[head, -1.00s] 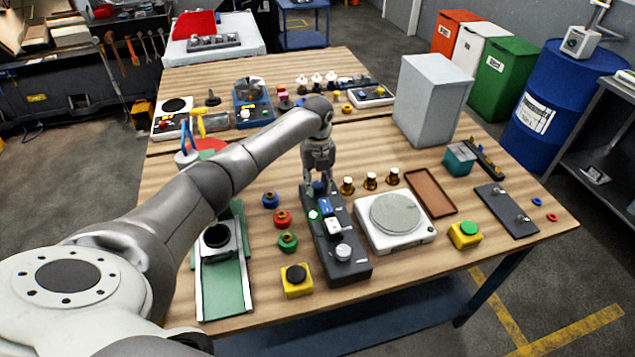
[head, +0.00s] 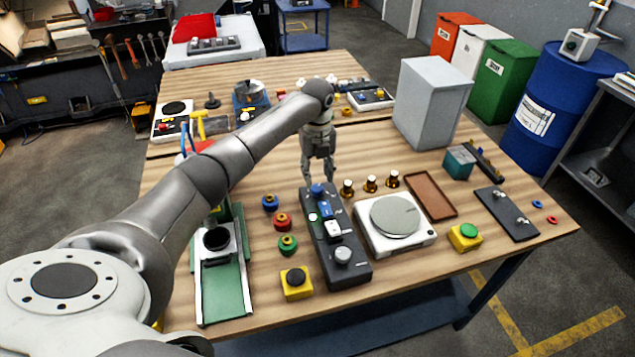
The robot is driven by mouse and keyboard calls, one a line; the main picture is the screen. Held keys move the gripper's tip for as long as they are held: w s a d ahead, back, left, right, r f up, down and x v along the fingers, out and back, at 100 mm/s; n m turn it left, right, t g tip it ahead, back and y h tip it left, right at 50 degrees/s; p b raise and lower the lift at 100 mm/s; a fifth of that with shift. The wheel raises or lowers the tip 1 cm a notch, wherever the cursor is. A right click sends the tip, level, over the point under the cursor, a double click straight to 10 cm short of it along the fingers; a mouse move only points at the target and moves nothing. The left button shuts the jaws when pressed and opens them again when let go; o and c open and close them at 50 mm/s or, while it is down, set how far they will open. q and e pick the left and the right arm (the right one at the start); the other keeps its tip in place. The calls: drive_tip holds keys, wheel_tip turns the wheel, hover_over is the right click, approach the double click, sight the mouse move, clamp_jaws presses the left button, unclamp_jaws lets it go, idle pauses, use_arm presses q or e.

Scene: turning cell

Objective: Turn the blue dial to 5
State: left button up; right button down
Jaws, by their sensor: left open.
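The blue dial (head: 317,190) sits at the far end of a dark control panel (head: 346,270) on the wooden table. The panel also carries a blue switch, a white switch and a light grey knob (head: 342,256) at its near end. My left gripper (head: 320,183) points down at the far end of the panel, open, with its fingertips close to the blue dial. I cannot tell whether they touch it. The dial's markings are too small to read. My right gripper is not in view.
Blue, red and green rings (head: 282,222) stand left of the panel, with a yellow box with a black button (head: 296,282) nearer. A white scale (head: 396,222) stands close on the right. Several brass-based pegs (head: 370,184) stand behind it.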

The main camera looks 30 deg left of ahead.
sight(318, 187)
use_arm(q)
wheel_tip(318, 187, up, 7)
drive_tip(key=shift+r, duration=0.15)
idle(0.5)
